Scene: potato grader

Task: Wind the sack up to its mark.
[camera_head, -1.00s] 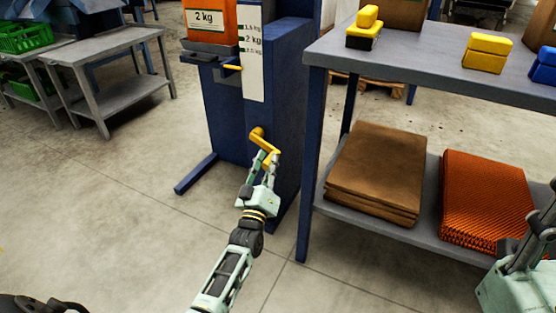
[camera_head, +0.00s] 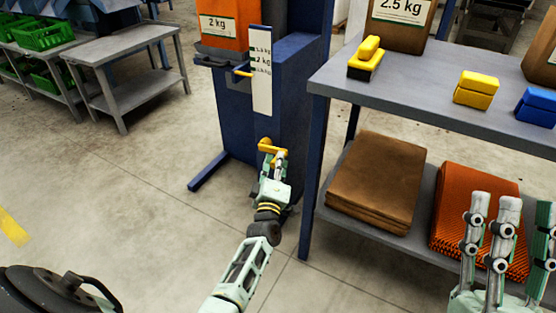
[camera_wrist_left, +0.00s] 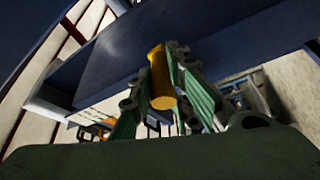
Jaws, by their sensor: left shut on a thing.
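The orange sack (camera_head: 222,30) with a 2 kg label stands on a carriage at the blue column (camera_head: 290,85) in the head view. A yellow pointer (camera_head: 243,73) sticks out below it, beside a white scale strip (camera_head: 262,95). The pointer is about level with the lowest mark, below the 2 kg mark. My left gripper (camera_head: 279,157) is shut on the yellow crank (camera_head: 267,146) low on the column. The wrist view shows the crank grip (camera_wrist_left: 161,80) between the fingers (camera_wrist_left: 162,95). My right gripper (camera_head: 510,235) is open and empty at lower right.
A blue-grey table (camera_head: 425,75) on the right carries yellow blocks (camera_head: 476,89), a blue block (camera_head: 537,107) and brown sacks (camera_head: 401,25). Its lower shelf holds folded brown sacks (camera_head: 378,180) and orange netting (camera_head: 470,200). A grey bench (camera_head: 125,45) stands at left. Floor left of the column is clear.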

